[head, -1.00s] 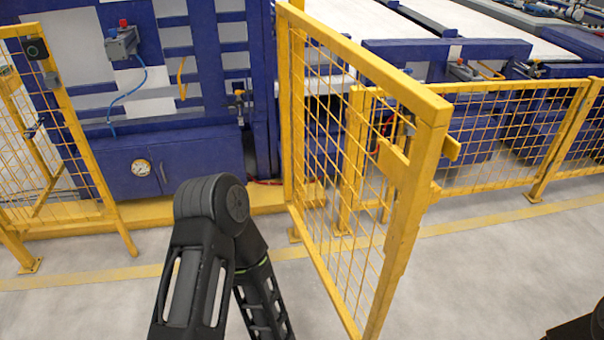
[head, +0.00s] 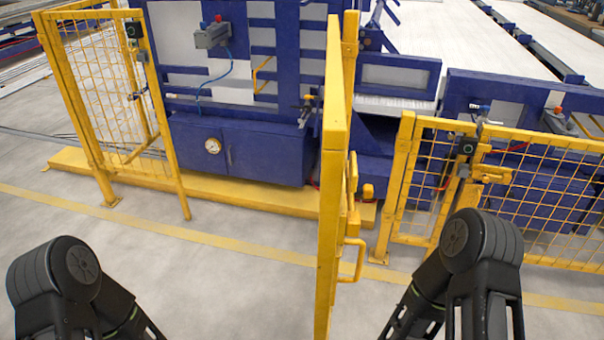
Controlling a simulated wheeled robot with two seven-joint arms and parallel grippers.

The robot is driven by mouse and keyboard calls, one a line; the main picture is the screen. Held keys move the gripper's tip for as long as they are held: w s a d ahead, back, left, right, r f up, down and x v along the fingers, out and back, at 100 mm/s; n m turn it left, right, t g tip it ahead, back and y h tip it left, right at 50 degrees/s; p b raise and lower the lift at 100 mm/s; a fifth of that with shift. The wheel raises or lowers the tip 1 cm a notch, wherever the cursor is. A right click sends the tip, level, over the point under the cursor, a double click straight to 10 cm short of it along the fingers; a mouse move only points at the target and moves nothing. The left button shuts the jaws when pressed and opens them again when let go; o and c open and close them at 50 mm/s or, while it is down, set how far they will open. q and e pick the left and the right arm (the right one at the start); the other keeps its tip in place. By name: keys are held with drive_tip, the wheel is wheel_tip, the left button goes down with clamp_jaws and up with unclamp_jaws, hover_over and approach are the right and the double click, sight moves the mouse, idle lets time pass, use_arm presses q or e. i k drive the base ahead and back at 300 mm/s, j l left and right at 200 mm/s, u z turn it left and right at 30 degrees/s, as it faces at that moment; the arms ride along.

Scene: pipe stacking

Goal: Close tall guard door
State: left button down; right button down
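The tall yellow guard door (head: 336,165) stands open in the middle of the head view, seen nearly edge-on and swung out toward me. A yellow handle (head: 355,258) sticks out from its right side. The door opening lies to its left, ending at the left fence post (head: 160,110) with a black latch box (head: 133,30). My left arm shows at the bottom left and my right arm at the bottom right, right of the door. Both grippers are below the frame, so their state is hidden. I see no arm touching the door.
Behind the opening stands a blue machine cabinet (head: 255,150) with a gauge, above a yellow floor beam (head: 225,204). A lower yellow mesh fence (head: 540,185) runs along the right. The grey floor (head: 230,285) left of the door is clear.

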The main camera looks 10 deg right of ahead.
sight(335, 223)
drive_tip(key=i+l+u, duration=0.15)
drive_tip(key=l, duration=0.7)
drive_tip(key=l+u, duration=0.15)
drive_tip(key=l, duration=0.7)
